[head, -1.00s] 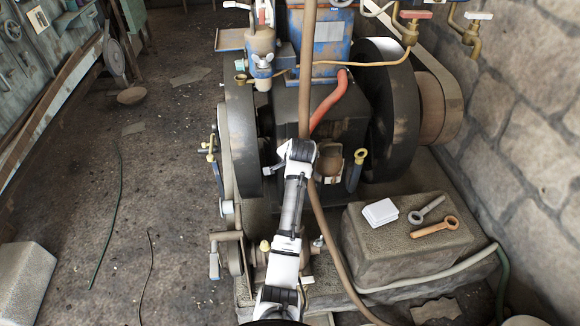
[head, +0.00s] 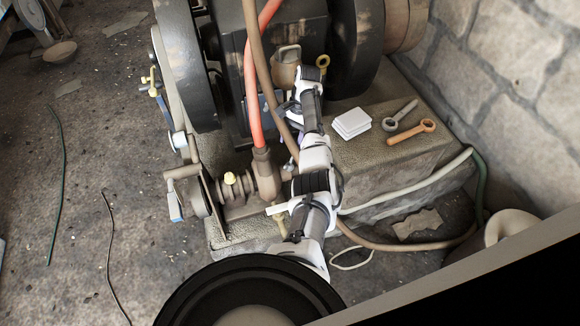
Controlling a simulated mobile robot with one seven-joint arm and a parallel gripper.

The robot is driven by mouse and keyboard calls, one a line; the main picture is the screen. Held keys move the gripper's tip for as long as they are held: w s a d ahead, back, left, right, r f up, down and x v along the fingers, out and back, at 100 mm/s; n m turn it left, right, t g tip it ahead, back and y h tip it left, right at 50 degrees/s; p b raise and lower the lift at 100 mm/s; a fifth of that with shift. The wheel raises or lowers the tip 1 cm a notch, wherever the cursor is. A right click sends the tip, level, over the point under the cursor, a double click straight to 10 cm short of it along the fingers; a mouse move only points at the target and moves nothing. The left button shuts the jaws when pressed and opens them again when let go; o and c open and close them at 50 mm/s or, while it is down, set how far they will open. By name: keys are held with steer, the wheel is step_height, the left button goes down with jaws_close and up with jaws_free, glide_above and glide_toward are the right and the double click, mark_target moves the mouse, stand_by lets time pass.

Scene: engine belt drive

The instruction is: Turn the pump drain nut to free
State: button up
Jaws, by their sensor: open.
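The pump (head: 265,178) is a rusty brown body low at the engine's front, with the red hose running into its top. A yellow brass fitting (head: 229,178) sits on its left part. A brass piece with a pale handle (head: 281,222) shows below it, partly behind my arm. I cannot tell which of these is the drain nut. My gripper (head: 288,108) is at the far end of my raised arm, in front of the engine block and above the pump. It is open, apart from the pump, and nothing shows in it. Its fingertips are small and partly hidden.
A red hose (head: 251,90) and brown hose (head: 262,60) hang near my arm. Black flywheels (head: 188,60) flank the engine. The floor at left is mostly clear.

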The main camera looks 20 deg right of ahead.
steer(key=shift+s+d+f, duration=0.4)
steer(key=shift+s+f, duration=0.15)
steer(key=shift+f, duration=0.2)
steer(key=x, duration=0.6)
steer(key=shift+s+a+f+b, duration=0.15)
steer(key=shift+a+f+b, duration=0.05)
steer(key=shift+b, duration=0.15)
steer(key=shift+c, duration=0.4)
jaws_close()
steer(key=shift+g, duration=0.3)
